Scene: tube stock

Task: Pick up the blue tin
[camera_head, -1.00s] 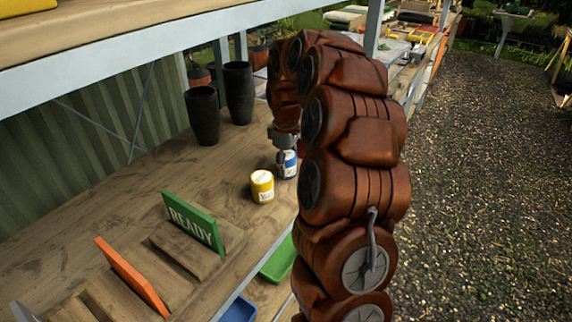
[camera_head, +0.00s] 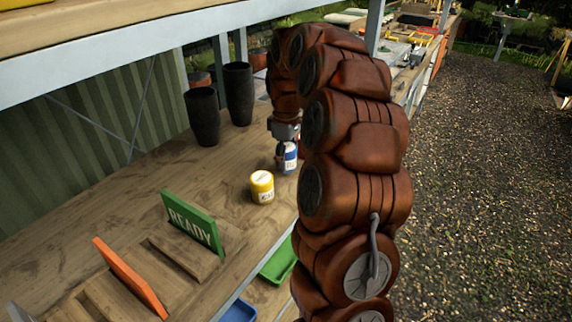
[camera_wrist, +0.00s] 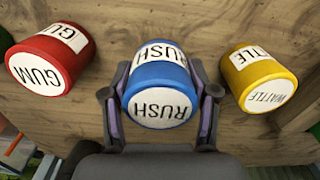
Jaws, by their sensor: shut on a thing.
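The blue tin (camera_wrist: 158,72), with white labels reading "RUSH", is between the two fingers of my gripper (camera_wrist: 161,100) in the wrist view. A finger touches each side of it, so my gripper is shut on the tin. In the head view the blue tin (camera_head: 289,158) hangs under my gripper (camera_head: 284,146), seemingly a little above the wooden bench, partly hidden by my arm. A yellow tin (camera_wrist: 258,75) labelled "WATTLE" is to its right in the wrist view; it also shows in the head view (camera_head: 262,187).
A red tin (camera_wrist: 50,59) labelled "GUM" is left of the blue tin in the wrist view. Two dark pots (camera_head: 202,116) stand at the back. A green "READY" board (camera_head: 193,222) and an orange divider (camera_head: 130,277) stand in front. Bench left of the yellow tin is clear.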

